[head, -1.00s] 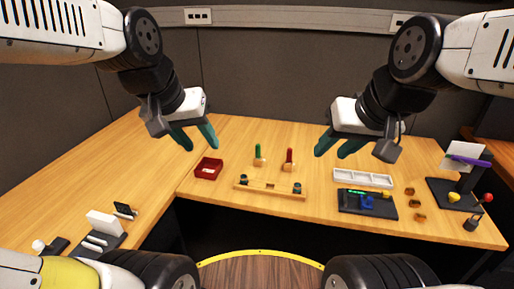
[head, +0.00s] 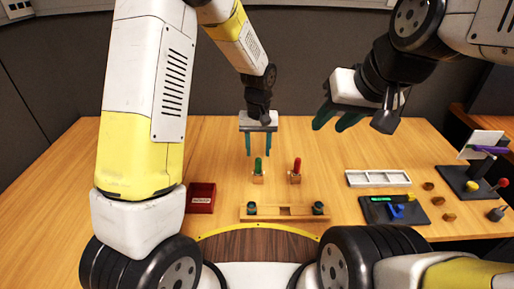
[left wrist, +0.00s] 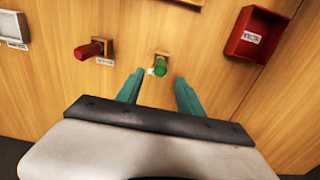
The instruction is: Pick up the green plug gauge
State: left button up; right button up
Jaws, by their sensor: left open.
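The green plug gauge (head: 258,165) stands upright in a small wooden block (head: 258,178) on the table. It also shows in the left wrist view (left wrist: 160,68), just beyond and between my fingertips. My left gripper (head: 261,153) is open and empty, with its teal fingers pointing down above and behind the green gauge in the head view. It also shows in the left wrist view (left wrist: 157,85). A red plug gauge (head: 297,165) stands in its own block to the right. My right gripper (head: 328,124) is raised over the table at right, its fingers apart and empty.
A red labelled bin (head: 201,198) stands left of the gauges. A wooden bar with two dark knobs (head: 285,213) lies in front. A white tray (head: 378,178) and a dark panel (head: 394,210) lie at right. The table behind the gauges is clear.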

aim_at(258, 174)
pick_arm(q)
jog(key=f, duration=0.7)
jog(key=shift+s+f, duration=0.1)
jog(key=shift+s, duration=0.2)
jog(key=shift+c, duration=0.2)
grip_shut()
